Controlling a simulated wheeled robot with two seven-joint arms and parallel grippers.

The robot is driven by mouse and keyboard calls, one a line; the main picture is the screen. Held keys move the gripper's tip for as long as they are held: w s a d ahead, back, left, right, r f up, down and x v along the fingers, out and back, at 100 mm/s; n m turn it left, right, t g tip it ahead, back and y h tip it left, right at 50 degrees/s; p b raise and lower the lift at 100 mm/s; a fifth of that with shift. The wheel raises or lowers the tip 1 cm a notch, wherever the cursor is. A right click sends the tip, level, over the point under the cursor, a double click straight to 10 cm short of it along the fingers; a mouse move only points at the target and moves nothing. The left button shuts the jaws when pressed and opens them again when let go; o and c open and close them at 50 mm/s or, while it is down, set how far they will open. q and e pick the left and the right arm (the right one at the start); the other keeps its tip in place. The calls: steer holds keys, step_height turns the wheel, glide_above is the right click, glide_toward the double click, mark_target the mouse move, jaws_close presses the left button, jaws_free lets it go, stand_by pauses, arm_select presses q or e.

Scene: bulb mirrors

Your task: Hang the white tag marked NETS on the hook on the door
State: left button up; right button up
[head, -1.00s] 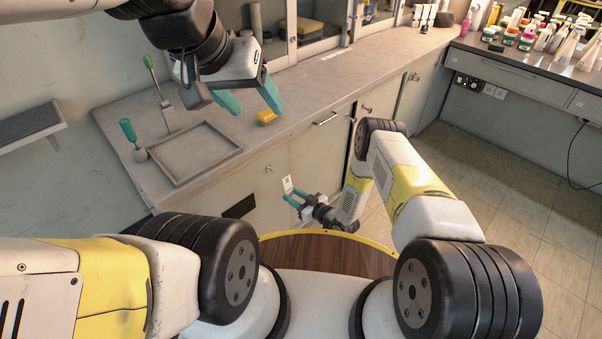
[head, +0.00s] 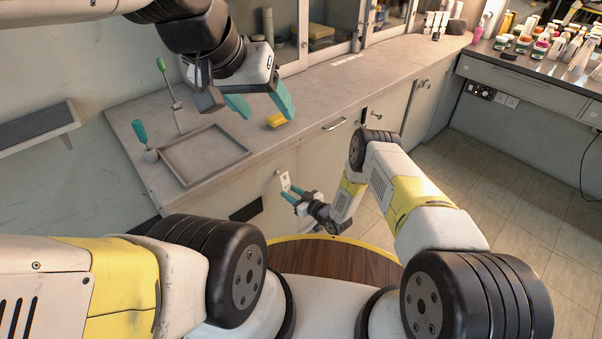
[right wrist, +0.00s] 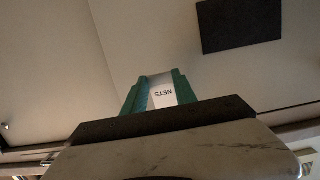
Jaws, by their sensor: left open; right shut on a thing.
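My right gripper (head: 290,194) is low in front of the grey cabinet doors under the counter. It is shut on a small white tag (head: 285,181), held out at its fingertips. In the right wrist view the tag (right wrist: 163,93) sits between the two teal fingers, with NETS upside down. A small metal fitting, apparently the hook (head: 277,172), is on the cabinet door (head: 255,180) just up and left of the tag. I cannot tell whether they touch. My left gripper (head: 264,106) is open and empty above the counter.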

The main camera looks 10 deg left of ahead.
mark_target(286, 190)
steer(key=shift+x, duration=1)
steer(key=shift+w+a+f, duration=0.3)
steer(key=shift+w+a, duration=0.05)
steer(key=shift+a, duration=0.1)
steer(key=o, duration=1.1)
steer(key=shift+c, duration=0.2)
